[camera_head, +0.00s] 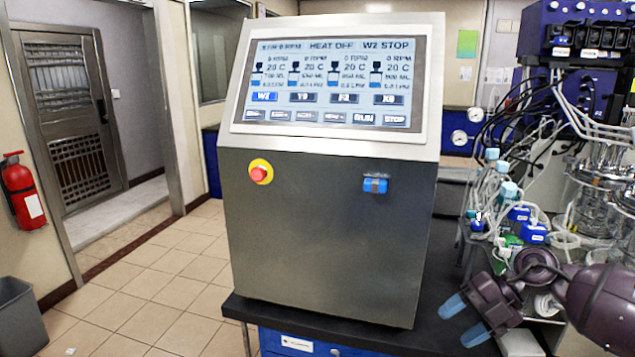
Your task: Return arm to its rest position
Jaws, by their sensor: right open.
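My right gripper (463,321) is at the lower right, its arm coming in from the right edge. Its two blue-tipped fingers are apart, with nothing between them. They point left and down over the dark bench top (437,334), right of the grey control cabinet (325,225). I cannot tell whether they touch the bench. The cabinet has a sloped screen (333,82) showing "HEAT OFF" and several columns of readings. A red stop button on a yellow ring (260,172) and a blue switch (375,184) are on its front. My left gripper is out of view.
Behind my right arm stand glass vessels (600,165), tubing and blue-capped parts (533,233). A blue pump unit (577,30) is above them. Left of the cabinet is open tiled floor (150,290), with a fire extinguisher (22,190), a bin (20,318) and a door (68,110).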

